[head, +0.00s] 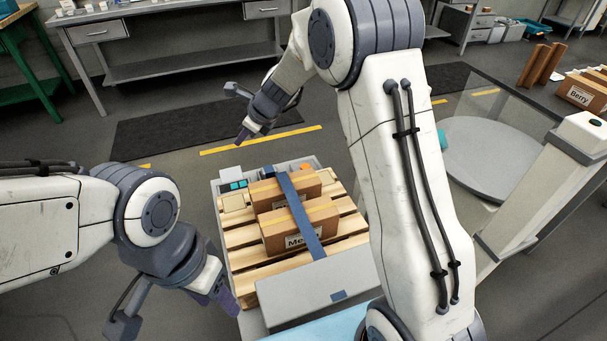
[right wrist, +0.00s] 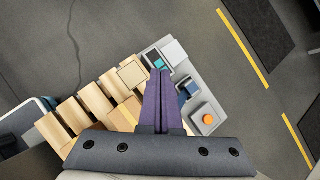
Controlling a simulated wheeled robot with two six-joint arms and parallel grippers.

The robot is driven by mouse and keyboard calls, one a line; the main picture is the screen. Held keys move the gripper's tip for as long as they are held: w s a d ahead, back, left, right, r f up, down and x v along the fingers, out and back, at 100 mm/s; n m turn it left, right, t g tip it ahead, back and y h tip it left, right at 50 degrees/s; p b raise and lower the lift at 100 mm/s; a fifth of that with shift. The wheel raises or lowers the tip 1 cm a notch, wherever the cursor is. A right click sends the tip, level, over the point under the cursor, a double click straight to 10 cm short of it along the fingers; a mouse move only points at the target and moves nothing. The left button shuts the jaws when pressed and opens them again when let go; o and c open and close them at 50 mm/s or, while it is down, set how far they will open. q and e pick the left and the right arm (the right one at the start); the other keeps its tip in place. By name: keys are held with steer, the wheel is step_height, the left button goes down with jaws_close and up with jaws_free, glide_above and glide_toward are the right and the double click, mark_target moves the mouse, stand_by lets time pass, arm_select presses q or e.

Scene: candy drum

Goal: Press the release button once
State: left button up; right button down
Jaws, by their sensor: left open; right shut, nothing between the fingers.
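The round orange button (right wrist: 207,119) sits on a light square base at the edge of the grey frame, right of my right gripper's fingers in the right wrist view. In the head view it is a small orange patch (head: 306,168) behind the cartons. My right gripper (head: 241,138) is shut and empty, above and beyond the pallet's far end. Its purple fingers (right wrist: 163,74) lie together in the right wrist view, apart from the button in the picture. My left gripper (head: 222,292) is at the pallet's near left side; its purple fingers are partly hidden by each other.
A wooden pallet (head: 238,256) carries brown cartons (head: 292,228) under a blue strap (head: 296,210). A small teal-lit panel (head: 238,185) sits at its far left corner. A round grey turntable (head: 490,155) stands at right. Open floor lies beyond the pallet.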

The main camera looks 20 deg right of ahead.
steer(key=w+d+f+m+t+h+b, duration=0.2)
steer(key=w+d+f+m+b, duration=0.2)
steer(key=w+d+f+m, duration=0.8)
steer(key=m+t+h+b, duration=0.1)
steer(key=m+h+b, duration=0.1)
steer(key=m, duration=0.4)
glide_above(306, 163)
steer(key=s, duration=0.3)
step_height(306, 163, down, 5)
steer(key=shift+a+r, duration=0.2)
steer(key=shift+a, duration=0.2)
steer(key=shift+f, duration=0.1)
step_height(306, 163, down, 8)
steer(key=b, duration=0.7)
steer(key=shift+r+b, duration=0.2)
steer(key=shift+b, duration=0.15)
steer(key=shift+f+b, duration=0.4)
steer(key=shift+f, duration=0.1)
steer(key=shift+f, duration=0.15)
steer(key=shift+f, duration=0.25)
steer(key=shift+f+b, duration=0.2)
steer(key=shift+b, duration=0.15)
